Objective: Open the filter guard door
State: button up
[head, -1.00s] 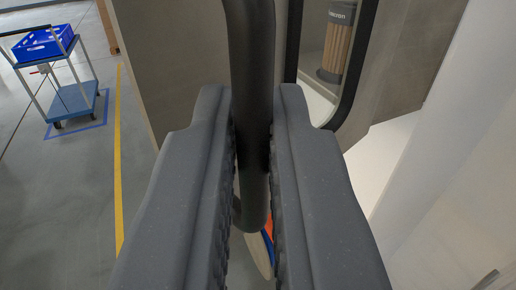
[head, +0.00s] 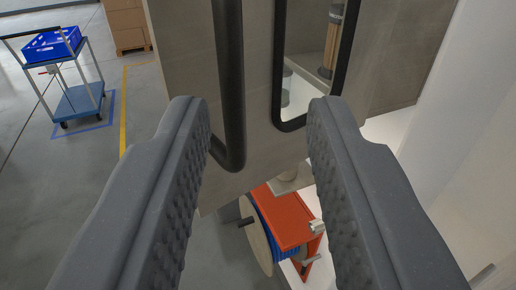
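The filter guard door (head: 262,150) is a grey-beige panel with a black-framed window (head: 305,70), standing swung out at an angle in front of me. A cylindrical filter with a brown pleated body (head: 332,45) shows through the window. The door's black bar handle (head: 230,90) runs up the panel and ends at a rounded lower bend. My gripper (head: 258,118) is open, its two dark grey ribbed fingers wide apart. The handle's lower end shows between the fingers, nearer the left one, and no finger visibly grips it.
An orange frame with a blue hose reel (head: 285,222) stands below the door. A blue cart (head: 78,98) with a blue crate (head: 52,43) stands at the left, and cardboard boxes (head: 127,22) at the back. A white wall (head: 465,140) is at the right.

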jog(key=s+p, duration=0.2)
jog(key=s, duration=0.8)
jog(key=shift+s+a, duration=0.15)
jog(key=shift+s, duration=0.2)
